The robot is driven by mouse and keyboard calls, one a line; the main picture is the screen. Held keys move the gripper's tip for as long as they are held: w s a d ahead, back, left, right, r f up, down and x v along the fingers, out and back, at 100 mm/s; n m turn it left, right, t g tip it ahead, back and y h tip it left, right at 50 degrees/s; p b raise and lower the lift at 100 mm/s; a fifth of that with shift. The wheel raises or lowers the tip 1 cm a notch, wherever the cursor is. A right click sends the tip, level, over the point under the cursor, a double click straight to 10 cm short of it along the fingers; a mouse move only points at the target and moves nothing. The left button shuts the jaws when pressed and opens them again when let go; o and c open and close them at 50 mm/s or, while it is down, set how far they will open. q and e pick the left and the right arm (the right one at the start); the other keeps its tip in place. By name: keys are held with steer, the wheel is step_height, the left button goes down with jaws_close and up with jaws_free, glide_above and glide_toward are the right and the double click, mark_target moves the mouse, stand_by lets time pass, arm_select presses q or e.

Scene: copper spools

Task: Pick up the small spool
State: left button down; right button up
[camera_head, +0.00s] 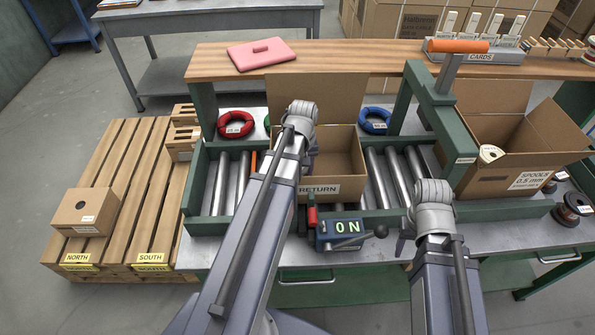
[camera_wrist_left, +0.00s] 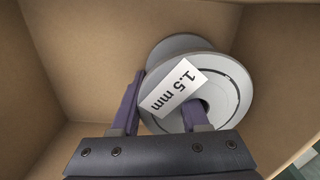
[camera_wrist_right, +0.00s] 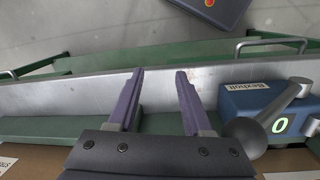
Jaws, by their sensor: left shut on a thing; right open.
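A grey spool (camera_wrist_left: 228,85) labelled "1.5 mm" lies tilted in a cardboard box in the left wrist view. My left gripper (camera_wrist_left: 165,100) is shut on it, one finger at the outer edge and the other at the hub hole. In the head view my left arm reaches over the RETURN box (camera_head: 345,148) and hides its gripper. I cannot tell which spool is the small one.
A green post (camera_head: 440,105) stands between the two boxes. Rollers (camera_head: 395,172) flank the RETURN box. Copper spools (camera_head: 572,208) stand at the far right.

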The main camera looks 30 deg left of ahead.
arm_select(q)
steer(key=shift+r, duration=0.15)
step_height(320, 180, up, 18)
steer(key=p, duration=1.8)
